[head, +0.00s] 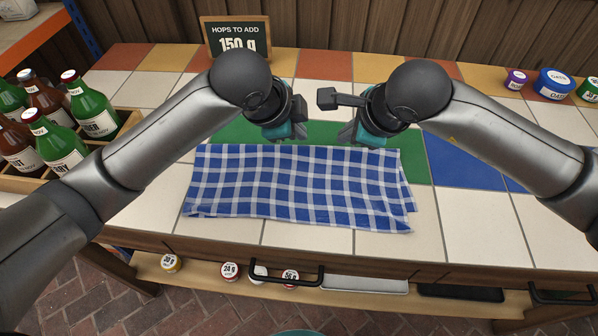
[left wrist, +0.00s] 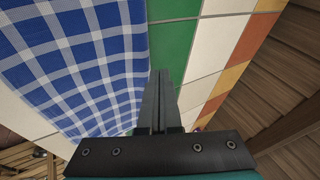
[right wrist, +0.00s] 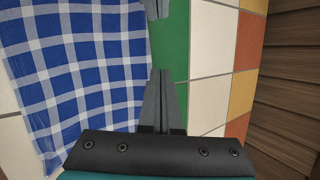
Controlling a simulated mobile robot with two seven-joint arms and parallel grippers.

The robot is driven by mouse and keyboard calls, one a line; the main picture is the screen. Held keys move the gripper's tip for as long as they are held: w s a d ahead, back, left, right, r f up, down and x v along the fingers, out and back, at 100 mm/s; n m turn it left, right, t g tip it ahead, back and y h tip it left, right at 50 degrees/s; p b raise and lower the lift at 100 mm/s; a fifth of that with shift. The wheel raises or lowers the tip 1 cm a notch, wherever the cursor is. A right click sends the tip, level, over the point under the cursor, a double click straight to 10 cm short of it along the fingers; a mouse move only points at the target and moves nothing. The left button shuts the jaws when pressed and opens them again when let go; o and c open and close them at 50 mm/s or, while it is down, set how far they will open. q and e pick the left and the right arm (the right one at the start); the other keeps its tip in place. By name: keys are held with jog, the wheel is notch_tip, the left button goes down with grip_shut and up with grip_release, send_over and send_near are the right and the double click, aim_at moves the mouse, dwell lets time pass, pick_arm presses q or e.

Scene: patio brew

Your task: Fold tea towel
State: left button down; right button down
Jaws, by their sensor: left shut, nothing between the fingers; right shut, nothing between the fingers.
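The blue and white checked tea towel (head: 300,187) lies on the tiled counter, wider than deep, with a layer edge showing offset at its right side. It also shows in the left wrist view (left wrist: 75,60) and the right wrist view (right wrist: 70,70). My left gripper (head: 290,138) is shut and empty just beyond the towel's far edge, over the green tiles. My right gripper (head: 347,138) is shut and empty, also at the far edge, to the right of the left one. In the wrist views the fingertips are beside the towel, over green tile; whether they touch the counter is unclear.
A crate (head: 118,138) of bottles stands at the left. A chalkboard sign (head: 237,36) stands at the back. Several round tubs, one blue (head: 553,84), sit at the back right. Bare counter (head: 480,225) lies right of the towel.

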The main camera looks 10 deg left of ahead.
aim_at(264, 145)
dwell(0.3)
